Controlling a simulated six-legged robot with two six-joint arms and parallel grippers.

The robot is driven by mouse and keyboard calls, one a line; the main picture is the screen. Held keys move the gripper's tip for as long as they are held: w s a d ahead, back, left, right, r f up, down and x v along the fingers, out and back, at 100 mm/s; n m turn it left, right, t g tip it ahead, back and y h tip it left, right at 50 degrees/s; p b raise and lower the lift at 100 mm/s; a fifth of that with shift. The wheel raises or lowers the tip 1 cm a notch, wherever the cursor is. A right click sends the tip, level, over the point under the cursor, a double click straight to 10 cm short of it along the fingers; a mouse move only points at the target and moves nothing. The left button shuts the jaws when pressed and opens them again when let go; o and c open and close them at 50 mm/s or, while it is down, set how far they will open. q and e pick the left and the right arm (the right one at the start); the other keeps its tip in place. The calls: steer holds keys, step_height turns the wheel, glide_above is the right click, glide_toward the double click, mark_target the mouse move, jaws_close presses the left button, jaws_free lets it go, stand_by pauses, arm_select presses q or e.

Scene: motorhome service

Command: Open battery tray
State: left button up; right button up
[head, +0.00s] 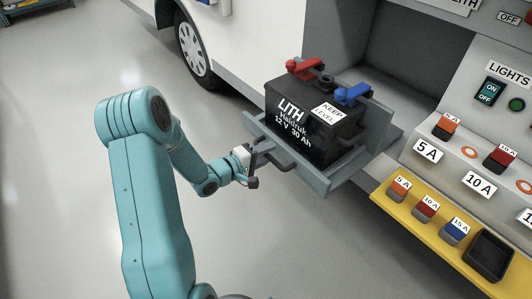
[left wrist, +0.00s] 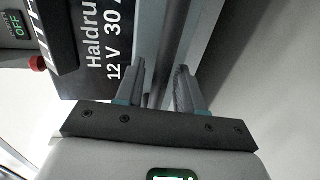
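The grey battery tray (head: 318,185) sticks out of the motorhome's open compartment. It carries a black lithium battery (head: 310,125) with a red and a blue terminal clamp. A dark handle (head: 281,161) is on the tray's front. My left gripper (head: 258,164) is at the tray's front edge, by the handle. In the left wrist view, the two fingers (left wrist: 160,85) stand apart, with a dark bar (left wrist: 175,45) running between them and seemingly a gap beside it. Battery lettering (left wrist: 105,50) shows beyond the fingers. My right gripper is not in view.
A fuse panel (head: 460,180) with switches stands right of the compartment. A yellow ledge (head: 412,218) below it holds several fuses and a black bin (head: 488,256). The motorhome's wheel (head: 192,48) is at upper left. The floor in front of the tray is clear.

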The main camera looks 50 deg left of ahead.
arm_select(q)
steer(key=p+v, duration=0.3)
steer(key=v, duration=1.3)
steer(key=shift+s, duration=0.2)
steer(key=shift+w, duration=0.1)
